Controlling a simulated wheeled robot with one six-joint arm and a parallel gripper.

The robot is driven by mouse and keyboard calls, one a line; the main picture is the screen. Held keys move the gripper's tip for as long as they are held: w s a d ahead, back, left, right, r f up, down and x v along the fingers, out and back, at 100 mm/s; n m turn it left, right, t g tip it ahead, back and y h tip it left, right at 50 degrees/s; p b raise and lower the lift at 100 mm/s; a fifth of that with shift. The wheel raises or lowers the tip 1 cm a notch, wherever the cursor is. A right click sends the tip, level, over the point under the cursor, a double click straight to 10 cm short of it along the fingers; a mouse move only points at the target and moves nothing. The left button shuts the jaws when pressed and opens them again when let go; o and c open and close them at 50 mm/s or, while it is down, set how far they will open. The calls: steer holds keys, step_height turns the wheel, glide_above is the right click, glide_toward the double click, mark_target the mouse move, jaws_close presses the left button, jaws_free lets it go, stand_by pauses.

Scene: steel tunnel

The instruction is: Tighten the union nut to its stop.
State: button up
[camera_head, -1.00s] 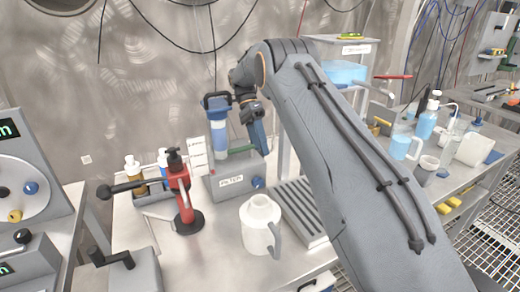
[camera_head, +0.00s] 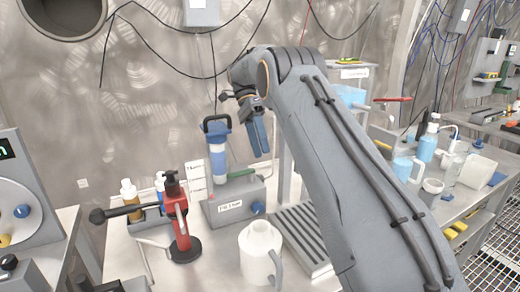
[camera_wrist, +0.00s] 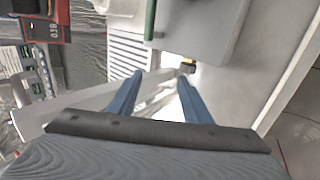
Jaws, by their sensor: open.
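A filter unit stands on the bench in the head view: a grey box (camera_head: 234,206) labelled FILTER, with a clear and blue cartridge (camera_head: 217,150) upright on it. A blue cap (camera_head: 216,130) with a black loop handle tops the cartridge. I cannot tell for sure which part is the union nut; the blue cap is a possible one. A green lever (camera_head: 241,173) sits on the box; a green bar also shows in the wrist view (camera_wrist: 150,20). My gripper (camera_head: 260,153) has blue fingers, apart and empty, right of the cartridge and above the box. The fingers also show in the wrist view (camera_wrist: 157,82).
A white jug (camera_head: 259,252) stands in front of the filter box. A grooved drain tray (camera_head: 300,235) lies right of it. Blue-liquid bottles (camera_head: 427,142) crowd the right bench.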

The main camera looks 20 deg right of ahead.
steer(key=shift+p, duration=0.65)
steer(key=t+p, duration=0.1)
steer(key=p, duration=0.1)
steer(key=t+p, duration=0.1)
steer(key=p, duration=0.2)
steer(key=shift+d+f, duration=0.1)
steer(key=shift+f, duration=0.25)
steer(key=t+p, duration=0.1)
steer(key=p, duration=0.2)
steer(key=f+t+y+p, duration=0.1)
steer(key=t+p, duration=0.1)
steer(key=p, duration=0.1)
steer(key=shift+s+t, duration=0.1)
steer(key=shift+t, duration=0.2)
steer(key=shift+s+f+p, duration=0.2)
steer(key=shift+f+p, duration=0.6)
steer(key=shift+f, duration=1.2)
steer(key=shift+s+f+p, duration=0.2)
steer(key=shift+f+p, duration=0.55)
steer(key=shift+f, duration=1.2)
steer(key=c, duration=1.1)
steer(key=shift+o, duration=0.2)
steer(key=shift+w+f+b, duration=0.15)
steer(key=shift+b, duration=0.75)
